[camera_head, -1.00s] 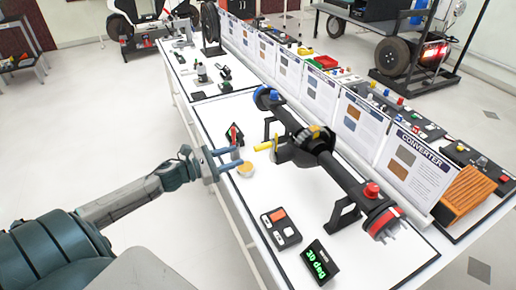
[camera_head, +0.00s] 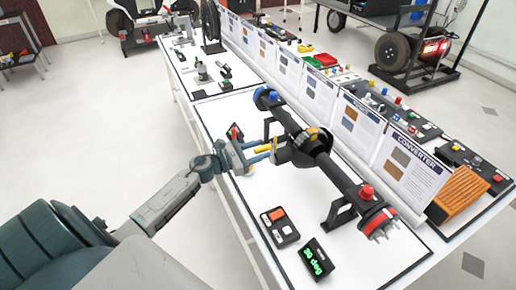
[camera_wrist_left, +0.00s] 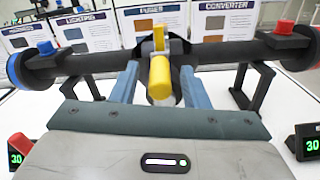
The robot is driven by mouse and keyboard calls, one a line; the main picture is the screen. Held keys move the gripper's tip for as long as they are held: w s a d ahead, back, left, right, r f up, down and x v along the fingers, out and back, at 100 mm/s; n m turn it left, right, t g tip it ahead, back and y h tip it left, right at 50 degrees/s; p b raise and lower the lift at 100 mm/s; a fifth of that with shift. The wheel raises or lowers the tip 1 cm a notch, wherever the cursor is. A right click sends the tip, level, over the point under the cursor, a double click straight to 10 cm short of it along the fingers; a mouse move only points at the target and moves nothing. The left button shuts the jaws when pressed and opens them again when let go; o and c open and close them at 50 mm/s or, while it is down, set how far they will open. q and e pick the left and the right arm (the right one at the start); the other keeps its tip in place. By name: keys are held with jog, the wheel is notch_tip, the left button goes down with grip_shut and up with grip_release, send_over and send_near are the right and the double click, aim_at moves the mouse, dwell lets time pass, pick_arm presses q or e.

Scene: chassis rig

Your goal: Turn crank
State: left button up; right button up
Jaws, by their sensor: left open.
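The crank has a yellow handle (camera_head: 263,148) on the near side of the black axle housing (camera_head: 291,153). In the left wrist view, the yellow handle (camera_wrist_left: 160,78) points towards my camera. My left gripper (camera_head: 270,152) is open at the handle, and in the wrist view its two blue fingers (camera_wrist_left: 160,88) stand one on each side of it, with gaps showing. The axle (camera_head: 342,180) lies along the white table on black stands, with a blue end and a red end. My right gripper does not show.
A small display (camera_head: 317,258) reads about 30 deg in green. A dark control box (camera_head: 280,227) lies beside it. Labelled panels (camera_head: 358,127) stand behind the axle. An orange finned block (camera_head: 459,194) sits at the right. Floor to the left is clear.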

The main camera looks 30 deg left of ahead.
pick_arm(q)
grip_shut()
jog(key=shift+d+f+m+b, duration=0.2)
jog(key=shift+m+b, duration=0.1)
jog(key=shift+b, duration=0.45)
jog(key=s+d+m+b, duration=0.1)
jog(key=m+b, duration=0.2)
jog(key=b, duration=0.2)
jog(key=d+f+m+b, duration=0.1)
jog(key=m+b, duration=0.2)
jog(key=b, duration=0.2)
jog(key=s+d+f+m+b, duration=0.1)
jog(key=d+m+b, duration=0.1)
jog(key=b, duration=0.3)
jog(key=shift+s+d+f+m, duration=0.1)
jog(key=shift+s+m, duration=0.25)
jog(key=shift+m, duration=0.55)
